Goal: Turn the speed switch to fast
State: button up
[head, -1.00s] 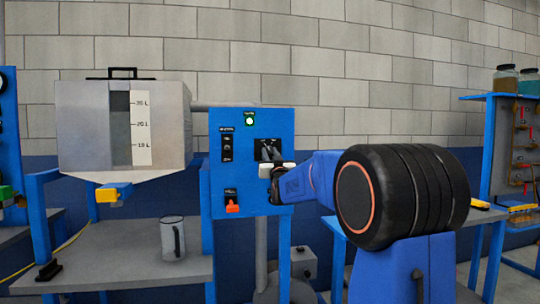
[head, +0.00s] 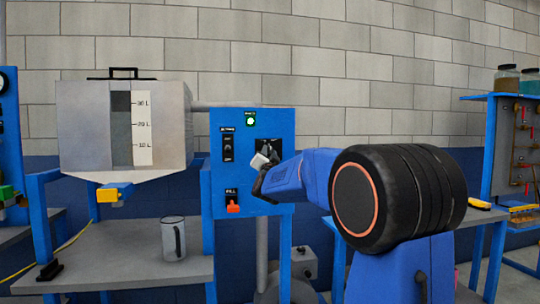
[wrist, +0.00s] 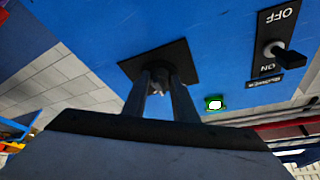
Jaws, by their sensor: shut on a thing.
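The switch with the black square plate (head: 276,144) on the blue panel (head: 276,196) is the one my gripper (head: 268,152) is at. In the wrist view the plate (wrist: 185,52) is plain black, and no speed marks can be read on it. My gripper (wrist: 158,84) is shut on the small knob at the plate's middle, one finger on each side. The fingers hide most of the knob, so its pointing direction cannot be told. The gripper is rolled at a tilt relative to the panel.
An OFF/ON toggle (wrist: 285,54) and a green-rimmed lit lamp (wrist: 215,103) are close by on the panel. An orange switch (head: 233,208) sits lower left.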

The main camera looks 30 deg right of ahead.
jog(key=m+g, duration=0.1)
jog(key=m, duration=0.2)
jog(key=m+g+h, duration=0.1)
jog(key=m, duration=0.2)
jog(key=shift+a+r+m+g+h, duration=0.2)
jog(key=shift+m+g+h, duration=0.1)
jog(key=shift+m+g, duration=0.1)
jog(key=shift+f, duration=0.1)
jog(key=o, duration=1)
jog(key=shift+o, duration=0.2)
jog(key=v, duration=1.7)
jog(key=shift+s+a, duration=0.15)
